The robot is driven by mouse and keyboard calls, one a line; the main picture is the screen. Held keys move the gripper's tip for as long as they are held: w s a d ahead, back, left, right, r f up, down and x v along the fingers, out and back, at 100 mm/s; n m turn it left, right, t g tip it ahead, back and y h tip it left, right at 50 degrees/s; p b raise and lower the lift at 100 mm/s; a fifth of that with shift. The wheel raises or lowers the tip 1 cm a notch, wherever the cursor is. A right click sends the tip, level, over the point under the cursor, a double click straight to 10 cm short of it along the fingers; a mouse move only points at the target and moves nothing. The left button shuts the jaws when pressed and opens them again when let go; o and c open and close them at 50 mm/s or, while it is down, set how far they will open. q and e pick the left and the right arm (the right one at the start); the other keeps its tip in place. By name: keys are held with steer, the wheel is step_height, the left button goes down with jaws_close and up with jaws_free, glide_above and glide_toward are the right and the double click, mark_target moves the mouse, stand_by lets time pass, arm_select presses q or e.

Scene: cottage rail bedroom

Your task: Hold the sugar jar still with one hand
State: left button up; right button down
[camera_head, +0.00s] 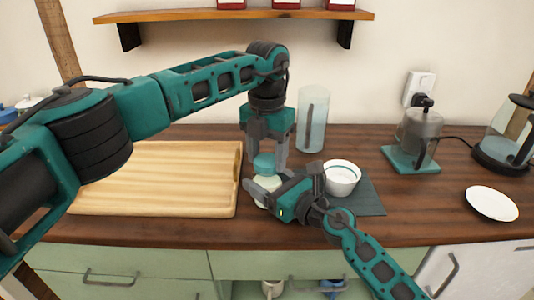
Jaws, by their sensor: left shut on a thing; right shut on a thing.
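The sugar jar (267,181) is a small pale jar with a teal lid (264,161), standing on the wooden counter just right of the cutting board. My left gripper (266,164) points down from above, its fingers on either side of the lid and shut on it. My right gripper (262,190) comes in low from the right and front and is shut on the jar's body. The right gripper hides much of the jar. The lid appears to be on or right at the jar's top; I cannot tell whether there is a gap.
A cutting board (150,188) lies left. A white bowl (341,182) on a dark mat (368,199) stands close right. A tall clear container (312,119) is behind. A grinder-like appliance (419,130), a glass kettle (508,135) and a white plate (491,204) are farther right.

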arm_select(q)
steer(key=n, duration=1.2)
steer(key=shift+n, duration=0.4)
steer(key=n, duration=1.1)
steer(key=shift+r, duration=0.1)
steer(key=shift+r, duration=0.1)
steer(key=shift+r, duration=1)
